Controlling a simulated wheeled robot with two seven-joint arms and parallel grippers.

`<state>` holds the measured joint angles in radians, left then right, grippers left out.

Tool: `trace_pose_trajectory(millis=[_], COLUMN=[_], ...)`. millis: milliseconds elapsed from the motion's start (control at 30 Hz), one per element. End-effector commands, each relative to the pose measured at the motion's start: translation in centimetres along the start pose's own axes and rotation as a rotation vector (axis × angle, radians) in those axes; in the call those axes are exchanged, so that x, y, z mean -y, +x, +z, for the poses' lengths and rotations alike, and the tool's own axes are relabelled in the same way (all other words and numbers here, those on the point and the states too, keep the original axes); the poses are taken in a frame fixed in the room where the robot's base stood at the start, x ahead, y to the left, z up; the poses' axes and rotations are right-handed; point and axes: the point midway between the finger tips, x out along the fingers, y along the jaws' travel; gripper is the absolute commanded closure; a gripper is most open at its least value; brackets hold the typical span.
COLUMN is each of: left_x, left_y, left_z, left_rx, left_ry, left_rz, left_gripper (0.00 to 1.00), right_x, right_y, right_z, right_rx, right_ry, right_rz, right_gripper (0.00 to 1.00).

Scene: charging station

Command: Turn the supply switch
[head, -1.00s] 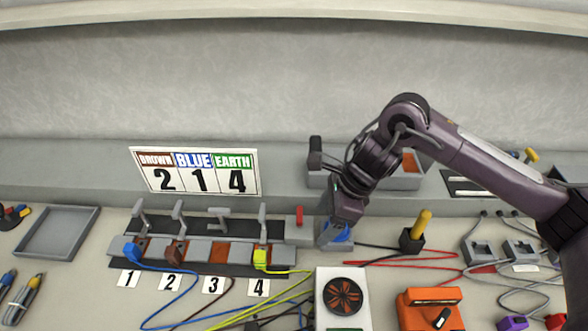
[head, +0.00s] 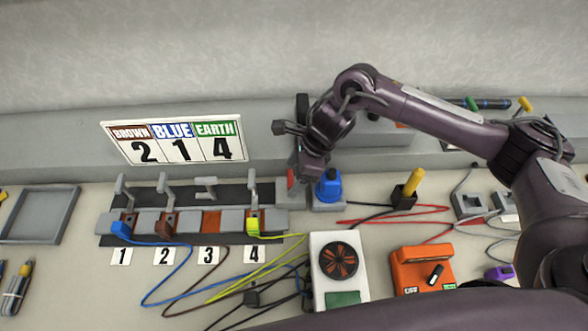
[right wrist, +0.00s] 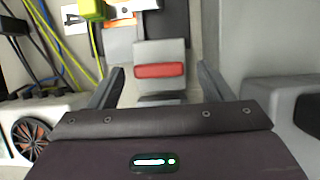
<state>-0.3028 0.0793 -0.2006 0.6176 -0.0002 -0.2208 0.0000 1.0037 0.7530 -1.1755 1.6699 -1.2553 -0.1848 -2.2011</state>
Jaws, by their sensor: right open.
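A red switch piece on a grey block shows in the right wrist view (right wrist: 160,70), at the right end of the terminal row in the head view. My right gripper (head: 296,184) is open over that end, its wrist hiding most of the red piece from the head camera. In the wrist view the two fingers (right wrist: 160,86) stand either side of the red piece, with gaps; I cannot tell whether they touch it. The terminal row (head: 230,222) has blue wire at 1, brown at 2 and yellow-green at 4. My left gripper is out of view.
A blue knob-like piece (head: 328,186) stands just right of my right gripper. A fan box (head: 325,262), an orange box with a black knob (head: 408,256) and a yellow-handled piece (head: 408,190) lie nearby. A sign (head: 175,138) stands behind. Loose wires cross the front.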

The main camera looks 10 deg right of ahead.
Motion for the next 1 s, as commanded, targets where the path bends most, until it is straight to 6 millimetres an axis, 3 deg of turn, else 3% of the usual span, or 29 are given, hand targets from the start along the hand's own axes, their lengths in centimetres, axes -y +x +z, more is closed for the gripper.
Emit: trace_pose_trajectory(millis=[267,600,1000], left_x=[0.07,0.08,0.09], left_y=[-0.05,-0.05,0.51], left_z=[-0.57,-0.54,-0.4], left_rx=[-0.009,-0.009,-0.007], left_ry=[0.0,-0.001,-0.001], left_rz=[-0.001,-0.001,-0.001], left_gripper=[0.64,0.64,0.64], right_x=[-0.02,0.0,-0.07], right_y=[0.29,0.24,0.32], right_z=[-0.01,0.01,-0.01], right_rx=[0.0,0.0,0.002], right_ry=[-0.001,-0.001,0.066], right_rz=[0.0,-0.001,-0.029], right_gripper=[0.27,0.7,0.72])
